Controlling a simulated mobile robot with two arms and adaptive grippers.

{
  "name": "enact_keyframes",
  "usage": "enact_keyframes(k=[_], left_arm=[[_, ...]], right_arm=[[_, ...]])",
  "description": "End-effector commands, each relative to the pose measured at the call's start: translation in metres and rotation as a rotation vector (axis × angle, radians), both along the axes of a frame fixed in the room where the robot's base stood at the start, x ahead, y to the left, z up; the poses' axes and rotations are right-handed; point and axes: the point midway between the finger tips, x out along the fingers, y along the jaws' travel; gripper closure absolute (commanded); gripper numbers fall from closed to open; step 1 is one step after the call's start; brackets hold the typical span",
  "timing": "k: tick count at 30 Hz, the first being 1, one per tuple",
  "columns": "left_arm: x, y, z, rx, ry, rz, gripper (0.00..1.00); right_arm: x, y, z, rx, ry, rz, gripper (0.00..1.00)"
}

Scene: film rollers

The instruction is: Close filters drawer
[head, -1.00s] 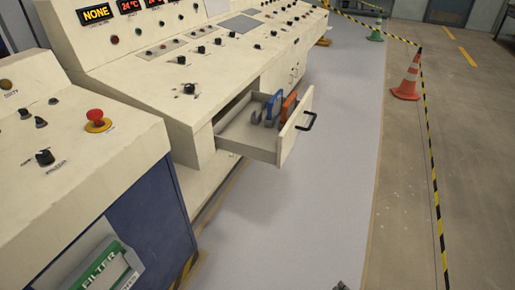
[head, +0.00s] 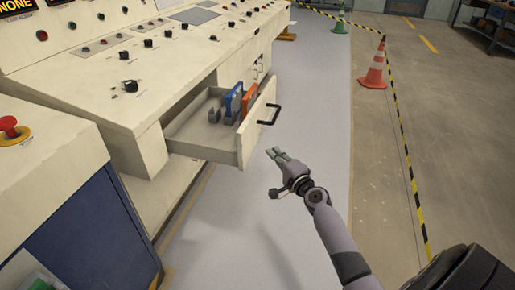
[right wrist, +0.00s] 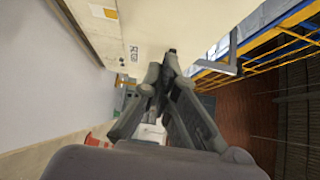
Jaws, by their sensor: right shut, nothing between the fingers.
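The cream drawer (head: 213,147) is pulled out of the control console, with its dark handle (head: 268,114) on the front panel. A blue filter (head: 234,102) and an orange filter (head: 250,101) stand upright inside it near the front. My right gripper (head: 275,153) is shut and empty, in front of the drawer and below its handle, with a visible gap to the panel. In the right wrist view its closed fingers (right wrist: 171,55) meet before a cream panel; I cannot tell which panel. My left gripper is not in view.
The console (head: 110,75) with knobs runs along the left, a lower cabinet (head: 95,225) nearer. A traffic cone (head: 374,68) and striped tape (head: 402,155) stand to the right. The grey floor before the drawer is clear apart from my arm.

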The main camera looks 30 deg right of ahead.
Motion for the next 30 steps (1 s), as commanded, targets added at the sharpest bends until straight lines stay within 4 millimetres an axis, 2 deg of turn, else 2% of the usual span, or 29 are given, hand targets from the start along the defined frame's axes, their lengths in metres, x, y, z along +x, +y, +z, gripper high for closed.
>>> enact_keyframes(k=[1,4,10,17,30], left_arm=[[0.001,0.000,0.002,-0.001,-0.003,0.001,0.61],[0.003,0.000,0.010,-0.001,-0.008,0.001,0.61],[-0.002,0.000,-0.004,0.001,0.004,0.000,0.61],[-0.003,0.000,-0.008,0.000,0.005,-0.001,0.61],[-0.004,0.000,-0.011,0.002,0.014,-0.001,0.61]], right_arm=[[0.013,-0.001,0.000,0.001,-0.002,0.001,1.00],[0.032,-0.002,0.000,0.000,-0.002,0.001,1.00],[0.051,0.018,0.000,0.000,0.001,0.001,1.00],[0.058,0.024,-0.001,-0.002,0.002,0.000,1.00],[0.061,0.023,-0.001,-0.002,0.001,0.001,1.00]])
